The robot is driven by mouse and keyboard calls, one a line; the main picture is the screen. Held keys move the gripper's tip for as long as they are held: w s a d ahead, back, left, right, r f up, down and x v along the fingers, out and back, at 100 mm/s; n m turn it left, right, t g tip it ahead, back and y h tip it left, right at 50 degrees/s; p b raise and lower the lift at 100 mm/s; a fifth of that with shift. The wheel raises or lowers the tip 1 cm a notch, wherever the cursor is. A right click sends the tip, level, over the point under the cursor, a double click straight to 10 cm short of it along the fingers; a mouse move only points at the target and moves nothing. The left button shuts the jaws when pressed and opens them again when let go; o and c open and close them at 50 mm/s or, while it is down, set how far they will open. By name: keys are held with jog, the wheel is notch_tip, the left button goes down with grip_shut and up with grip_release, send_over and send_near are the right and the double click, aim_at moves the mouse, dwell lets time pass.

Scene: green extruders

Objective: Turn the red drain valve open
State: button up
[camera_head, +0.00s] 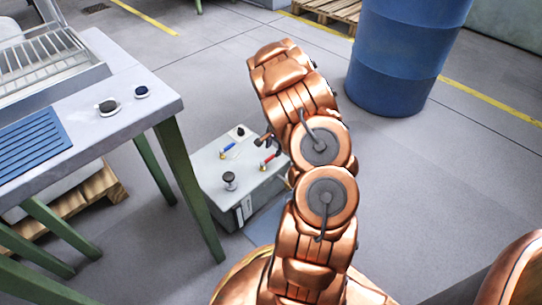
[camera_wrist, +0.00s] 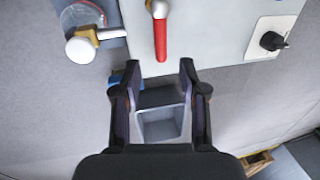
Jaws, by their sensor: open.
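The red drain valve handle (camera_wrist: 160,38) points down the wrist view from a metal fitting on the grey panel of a machine. Its free end lies just ahead of the gap between my fingertips. My gripper (camera_wrist: 160,70) is open, with one finger on each side of the handle's line, and nothing is held. In the head view the red handle (camera_head: 268,159) shows on the low grey unit (camera_head: 212,172), close to the left of my arm. My arm hides most of the gripper there. I cannot tell whether a finger touches the handle.
A white-knobbed brass fitting (camera_wrist: 82,47) is left of the handle, a black switch (camera_wrist: 271,40) right. The green-legged table (camera_head: 172,108) stands left of the unit, a blue barrel (camera_head: 398,60) behind right. Floor at right is clear.

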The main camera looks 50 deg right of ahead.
aim_at(271, 157)
jog(key=f, duration=0.2)
jog(key=w+f+b, duration=0.1)
jog(key=f, duration=0.2)
jog(key=shift+w+f, duration=0.1)
grip_shut()
dwell(0.6)
